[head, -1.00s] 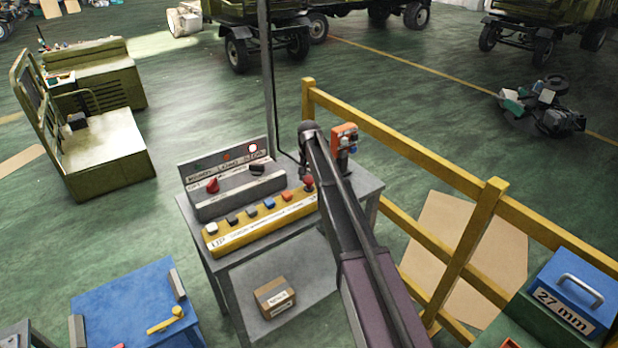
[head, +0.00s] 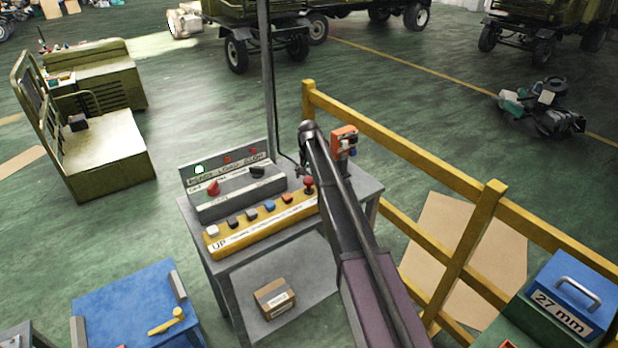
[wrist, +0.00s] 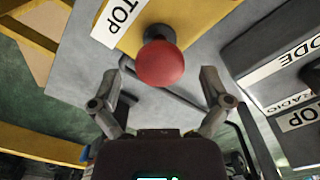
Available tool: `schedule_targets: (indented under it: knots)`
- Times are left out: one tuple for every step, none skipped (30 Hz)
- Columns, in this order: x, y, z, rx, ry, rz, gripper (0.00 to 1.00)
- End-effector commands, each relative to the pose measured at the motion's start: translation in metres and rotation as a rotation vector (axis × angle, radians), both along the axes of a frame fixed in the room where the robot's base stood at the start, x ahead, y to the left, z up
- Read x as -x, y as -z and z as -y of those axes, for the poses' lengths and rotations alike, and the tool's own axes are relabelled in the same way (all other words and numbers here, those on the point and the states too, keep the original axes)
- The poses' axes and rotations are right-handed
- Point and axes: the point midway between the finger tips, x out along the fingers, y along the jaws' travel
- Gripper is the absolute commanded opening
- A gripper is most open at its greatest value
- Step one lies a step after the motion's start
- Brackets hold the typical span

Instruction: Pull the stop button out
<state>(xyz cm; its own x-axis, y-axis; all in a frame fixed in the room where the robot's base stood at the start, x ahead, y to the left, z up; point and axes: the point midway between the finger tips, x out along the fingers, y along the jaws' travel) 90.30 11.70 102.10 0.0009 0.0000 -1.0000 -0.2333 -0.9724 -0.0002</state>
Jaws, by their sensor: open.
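The stop button is a round red knob (head: 309,183) at the right end of the yellow button panel (head: 262,227). In the wrist view the red knob (wrist: 160,65) stands on a short dark stem beside a white "STOP" label (wrist: 117,20). My gripper (wrist: 162,80) is open, with one finger on each side of the knob and visible gaps between fingers and knob. Its fingers are mostly hidden behind my arm in the head view. A row of lamps tops the grey box; the left lamp (head: 199,169) is lit whitish-green.
The panel stands on a grey table (head: 205,262). An orange device (head: 344,138) is just right of my arm, near a yellow railing (head: 400,150). The grey box with a red knob (head: 213,188) is behind the yellow panel. A carton (head: 274,298) lies on the lower shelf.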

Motion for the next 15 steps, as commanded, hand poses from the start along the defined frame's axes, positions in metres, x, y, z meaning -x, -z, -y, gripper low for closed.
schedule_targets:
  knots:
    - [0.000,0.000,0.000,0.000,0.000,0.000,0.98]
    - [0.000,0.001,0.000,0.000,0.000,0.000,0.98]
    - [0.000,0.001,0.000,0.000,0.000,0.000,0.98]
    - [0.000,0.002,0.000,0.000,0.000,0.000,0.98]
    - [0.000,0.002,0.000,0.000,0.000,0.000,0.98]
    - [0.000,0.003,0.000,0.000,0.000,-0.001,0.98]
    - [0.000,0.004,0.000,0.000,0.000,-0.001,0.98]
    - [0.000,0.006,0.000,0.000,0.000,-0.001,0.98]
    - [0.000,0.007,0.000,0.000,0.000,-0.001,0.98]
    - [0.000,0.008,0.000,0.000,0.000,-0.001,0.98]
    - [0.000,0.010,0.000,0.000,0.000,-0.001,0.98]
    - [0.000,0.011,0.000,0.000,0.000,-0.001,0.98]
    - [0.000,0.013,0.000,0.000,0.000,-0.001,0.98]
    - [0.000,0.015,0.000,0.000,0.000,-0.001,0.98]
    - [0.000,0.016,0.000,0.000,0.000,-0.001,0.98]
